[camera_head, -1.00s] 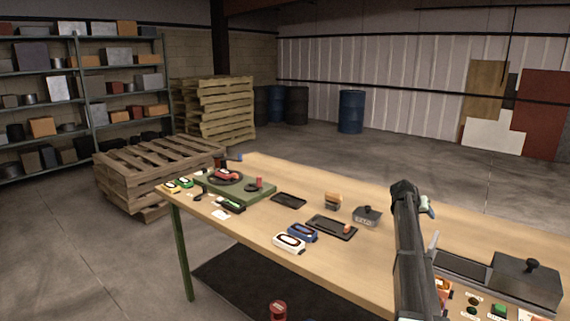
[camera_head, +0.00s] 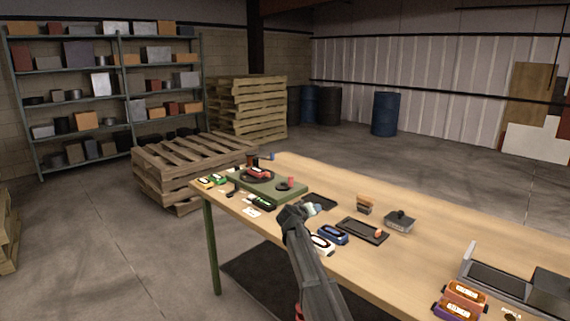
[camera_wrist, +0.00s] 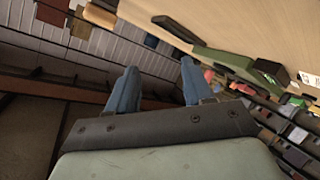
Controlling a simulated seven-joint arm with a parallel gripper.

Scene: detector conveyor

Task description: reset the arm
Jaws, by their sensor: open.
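My gripper shows in the wrist view (camera_wrist: 158,88) with its two blue fingers spread apart and nothing between them. My arm reaches up from the bottom of the picture and partly hides a white-and-dark item (camera_head: 322,245). The fingers are too small in the head view to make out in detail.
A green board (camera_head: 283,194) with a round dark plate and red pieces lies at the bench's far left. A blue item (camera_head: 333,234), a black tray (camera_head: 362,230) and a grey lidded box (camera_head: 399,222) stand right of my arm. Orange and purple items (camera_head: 462,296) lie at the lower right.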

